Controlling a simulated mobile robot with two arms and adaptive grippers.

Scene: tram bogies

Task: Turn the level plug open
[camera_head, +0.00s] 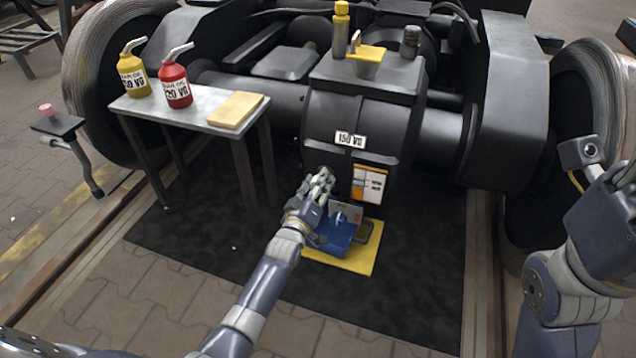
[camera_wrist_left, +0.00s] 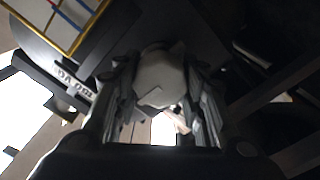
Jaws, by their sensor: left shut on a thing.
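My left gripper (camera_head: 320,182) is at the front face of the black gearbox housing (camera_head: 322,125), below its "150 VG" label (camera_head: 350,140). In the left wrist view its fingers (camera_wrist_left: 160,105) are closed around a pale grey, rounded plug (camera_wrist_left: 160,75), the level plug. In the head view the gripper hides the plug. I cannot tell how far the plug is turned. My right gripper (camera_head: 626,172) is at the right edge, partly cut off, away from the housing.
A level chart (camera_head: 369,184) is right of my left gripper. A blue container (camera_head: 334,236) stands below on a yellow mat (camera_head: 358,262). A side table (camera_head: 200,110) holds a yellow bottle (camera_head: 133,75), a red bottle (camera_head: 176,86) and a tan cloth (camera_head: 236,109).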

